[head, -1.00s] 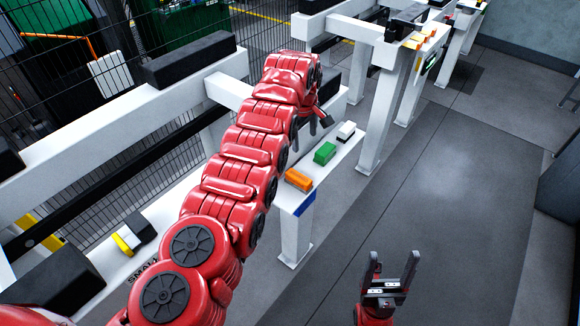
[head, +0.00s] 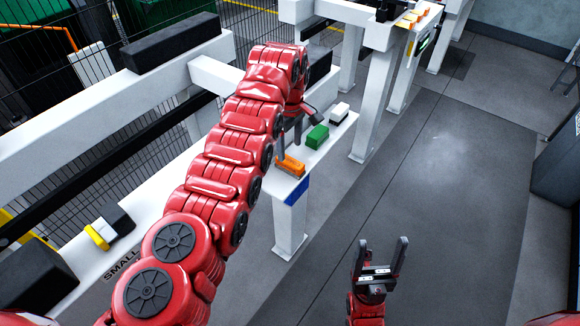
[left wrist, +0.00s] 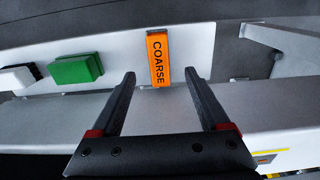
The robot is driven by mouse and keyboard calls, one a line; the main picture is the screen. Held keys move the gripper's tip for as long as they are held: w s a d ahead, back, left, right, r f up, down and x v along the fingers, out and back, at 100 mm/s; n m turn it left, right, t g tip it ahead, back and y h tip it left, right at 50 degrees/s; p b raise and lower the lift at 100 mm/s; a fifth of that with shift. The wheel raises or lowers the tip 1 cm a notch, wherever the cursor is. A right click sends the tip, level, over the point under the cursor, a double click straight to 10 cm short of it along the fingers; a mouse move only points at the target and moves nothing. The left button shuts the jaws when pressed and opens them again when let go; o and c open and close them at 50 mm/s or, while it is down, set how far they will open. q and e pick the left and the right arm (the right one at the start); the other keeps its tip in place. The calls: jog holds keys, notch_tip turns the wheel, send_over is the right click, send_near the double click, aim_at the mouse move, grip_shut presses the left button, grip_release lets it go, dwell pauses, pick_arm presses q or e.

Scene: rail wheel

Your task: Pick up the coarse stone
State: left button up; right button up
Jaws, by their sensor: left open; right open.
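The coarse stone is an orange block (head: 290,165) near the end of a white shelf, beside a blue label. In the left wrist view the orange block (left wrist: 158,60) reads COARSE and lies ahead of the fingertips, between their lines. My left gripper (head: 289,136) is over the shelf by the orange block, partly hidden by my arm. In the left wrist view my left gripper (left wrist: 160,82) is open with nothing between its fingers. My right gripper (head: 384,245) is open and empty, low over the floor, away from the shelf.
A green block (head: 318,137) and a white-topped block (head: 340,112) sit farther along the same shelf (head: 309,160). A yellow and black block (head: 103,233) lies on the left ledge marked SMALL. Open grey floor (head: 440,200) is to the right.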

aim_at(290, 161)
pick_arm(q)
notch_tip(290, 161, down, 6)
jog(key=shift+r+p, duration=0.25)
jog(key=shift+p, duration=0.7)
jog(key=shift+w+f, duration=0.1)
jog(key=shift+f, duration=0.5)
grip_shut()
